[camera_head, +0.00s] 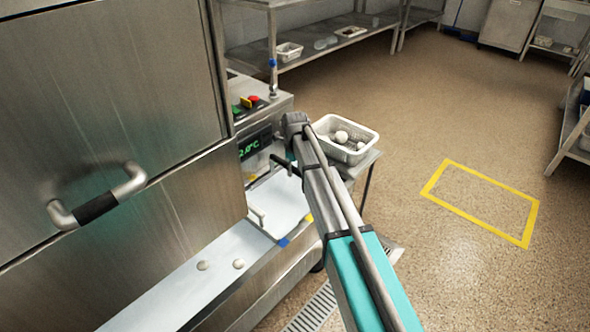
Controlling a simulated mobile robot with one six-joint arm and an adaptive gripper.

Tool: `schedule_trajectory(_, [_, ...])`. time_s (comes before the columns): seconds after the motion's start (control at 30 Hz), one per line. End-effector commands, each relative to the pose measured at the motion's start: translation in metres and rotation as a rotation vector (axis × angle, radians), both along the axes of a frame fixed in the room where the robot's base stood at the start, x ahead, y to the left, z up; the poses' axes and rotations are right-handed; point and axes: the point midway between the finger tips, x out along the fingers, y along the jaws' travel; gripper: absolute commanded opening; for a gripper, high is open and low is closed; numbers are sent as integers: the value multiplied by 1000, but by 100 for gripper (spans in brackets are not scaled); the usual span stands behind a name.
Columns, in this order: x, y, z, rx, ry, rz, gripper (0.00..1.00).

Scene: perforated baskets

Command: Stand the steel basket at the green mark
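No green floor or table mark is clear to me; a green button shows on the machine. My arm reaches from the bottom right up to the machine. A dark part at its far end, probably my gripper (285,165), is over the white surface beside the machine, left of the basket. Its fingers are too small and partly hidden to tell open from shut.
A large steel machine (100,100) with a bar handle fills the left. Two pale round items lie on the white bed (190,290) below it. A yellow rectangle (481,178) is marked on the open floor at right. Steel shelves (300,62) stand behind.

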Motion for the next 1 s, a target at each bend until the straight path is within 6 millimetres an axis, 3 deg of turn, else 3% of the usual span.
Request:
schedule_trajectory(0.57, [0, 0, 3, 0, 0, 0, 69])
schedule_trajectory(1.0, [0, 0, 34, 0, 0, 0, 69])
